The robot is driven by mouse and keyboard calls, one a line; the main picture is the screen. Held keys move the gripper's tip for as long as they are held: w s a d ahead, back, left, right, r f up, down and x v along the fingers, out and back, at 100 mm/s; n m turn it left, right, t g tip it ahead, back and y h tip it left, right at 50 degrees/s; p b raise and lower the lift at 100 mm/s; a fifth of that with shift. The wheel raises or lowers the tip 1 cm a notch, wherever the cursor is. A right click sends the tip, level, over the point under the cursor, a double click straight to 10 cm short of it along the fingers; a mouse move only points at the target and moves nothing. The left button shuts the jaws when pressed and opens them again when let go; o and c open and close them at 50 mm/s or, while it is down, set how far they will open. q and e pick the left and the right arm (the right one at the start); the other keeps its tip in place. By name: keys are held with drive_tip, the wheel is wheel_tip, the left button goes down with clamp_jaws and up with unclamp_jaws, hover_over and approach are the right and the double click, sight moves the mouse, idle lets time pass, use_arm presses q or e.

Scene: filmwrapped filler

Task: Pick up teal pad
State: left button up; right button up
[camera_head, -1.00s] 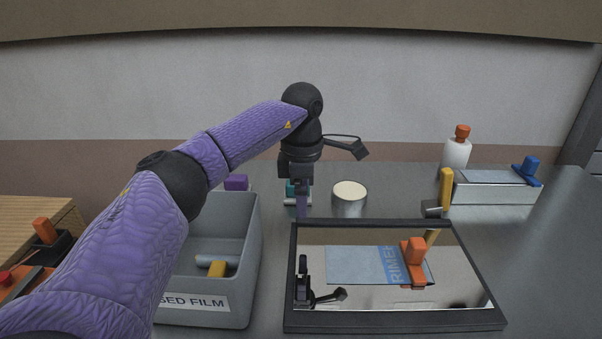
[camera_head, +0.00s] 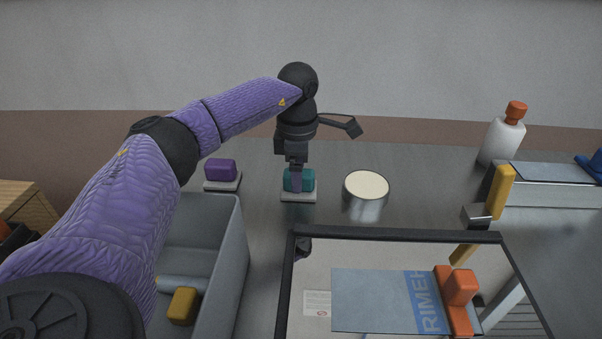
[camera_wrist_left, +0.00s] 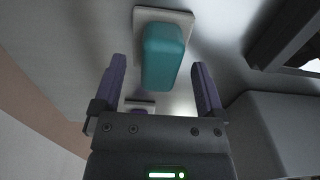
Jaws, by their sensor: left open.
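The teal pad (camera_head: 308,182) sits on a small pale base (camera_head: 298,197) on the grey table, left of the cream-topped can. In the left wrist view, the teal pad (camera_wrist_left: 163,55) lies ahead between the two purple fingers of my left gripper (camera_wrist_left: 158,75). The fingers are spread, with gaps on both sides of the pad. My right gripper is not in view.
A purple pad (camera_head: 220,169) on its own base stands left of the teal one. A can (camera_head: 366,195) stands close on the right. A grey bin (camera_head: 233,240) and a black-framed panel (camera_head: 400,235) are in front. A white bottle (camera_head: 503,138) stands at the right.

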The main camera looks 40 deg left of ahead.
use_arm(q)
wheel_tip(320, 180, down, 2)
drive_tip(key=shift+f, duration=0.15)
drive_tip(key=shift+d, duration=0.1)
drive_tip(key=shift+r, duration=0.2)
drive_tip(key=shift+c, duration=0.9)
clamp_jaws()
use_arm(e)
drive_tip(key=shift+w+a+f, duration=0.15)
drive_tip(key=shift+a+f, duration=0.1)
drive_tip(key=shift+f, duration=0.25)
use_arm(q)
drive_tip(key=shift+r, duration=0.35)
wheel_tip(320, 180, up, 10)
drive_tip(key=p, duration=0.4)
drive_tip(key=shift+f+p, duration=0.25)
drive_tip(key=shift+p, duration=0.1)
drive_tip(key=shift+f, duration=0.1)
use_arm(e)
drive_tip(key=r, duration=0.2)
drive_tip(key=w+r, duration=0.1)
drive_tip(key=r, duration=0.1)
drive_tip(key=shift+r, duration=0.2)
